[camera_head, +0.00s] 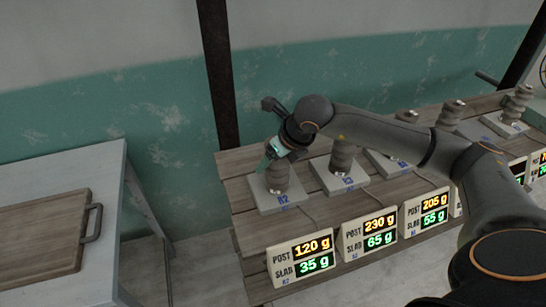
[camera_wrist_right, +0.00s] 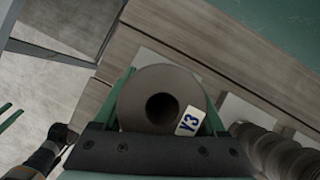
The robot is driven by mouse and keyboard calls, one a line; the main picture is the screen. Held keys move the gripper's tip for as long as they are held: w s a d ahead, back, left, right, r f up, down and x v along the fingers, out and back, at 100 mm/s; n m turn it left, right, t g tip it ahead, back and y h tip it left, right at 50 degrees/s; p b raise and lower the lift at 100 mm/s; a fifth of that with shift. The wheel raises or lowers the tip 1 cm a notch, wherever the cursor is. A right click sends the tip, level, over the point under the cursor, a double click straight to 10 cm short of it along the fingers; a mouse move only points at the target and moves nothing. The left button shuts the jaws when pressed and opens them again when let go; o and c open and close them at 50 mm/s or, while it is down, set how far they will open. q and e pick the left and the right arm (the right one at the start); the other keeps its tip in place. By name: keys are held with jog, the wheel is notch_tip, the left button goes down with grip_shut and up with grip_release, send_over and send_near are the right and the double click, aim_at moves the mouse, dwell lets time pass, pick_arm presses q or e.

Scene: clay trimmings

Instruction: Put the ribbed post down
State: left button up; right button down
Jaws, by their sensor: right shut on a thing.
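The ribbed post (camera_head: 278,178) is a brown-grey clay column with a hole in its top. It stands upright over the pale square slab (camera_head: 263,203) at the left end of the bench; I cannot tell whether its foot touches the slab. In the right wrist view the post (camera_wrist_right: 138,100) shows from above, with a tag reading Y3 on it. My right gripper (camera_head: 274,156) is shut on the post near its top, its green fingers on either side in the right wrist view (camera_wrist_right: 163,112).
More ribbed posts (camera_head: 343,157) on slabs stand to the right along the wooden bench. Lit weight displays (camera_head: 301,259) line its front edge; the nearest reads post 120 g, slab 35 g. A grey table (camera_head: 105,185) with a wooden board (camera_head: 40,245) stands at left.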

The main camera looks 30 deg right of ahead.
jog(key=shift+w, duration=0.1)
jog(key=shift+c, duration=2)
grip_release()
jog(key=shift+f, duration=0.1)
jog(key=o, duration=0.4)
jog(key=a+b+v, duration=0.1)
jog(key=v, duration=1.1)
jog(key=shift+d+r, duration=0.25)
jog(key=shift+d, duration=0.2)
